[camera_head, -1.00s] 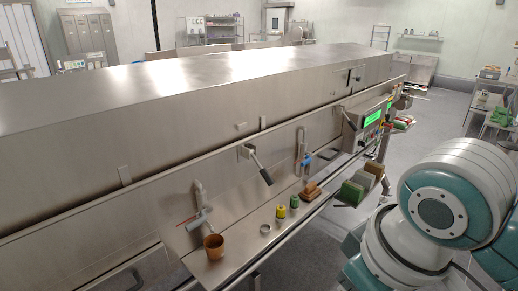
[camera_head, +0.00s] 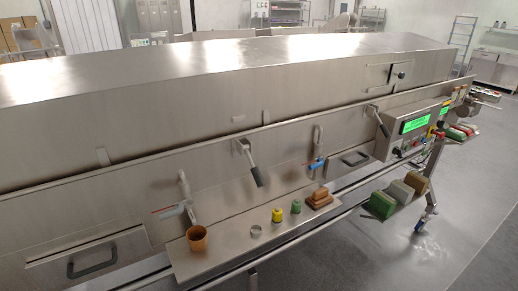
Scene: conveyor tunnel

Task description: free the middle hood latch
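The steel hood (camera_head: 215,100) of the tunnel is down over its lower body. A latch lever (camera_head: 252,163) with a dark grip sits below the hood edge near the middle of the picture, its grip slanting down to the right. A second, similar latch lever (camera_head: 379,121) sits farther right, beside the control panel, also slanting down to the right. Neither of my grippers is in view.
A shelf (camera_head: 225,248) below the levers holds an orange-brown cup (camera_head: 197,238), a metal ring, small yellow and green containers and brown blocks (camera_head: 319,198). A blue-handled valve (camera_head: 316,163) stands between the levers. The control panel (camera_head: 414,124) juts out at right.

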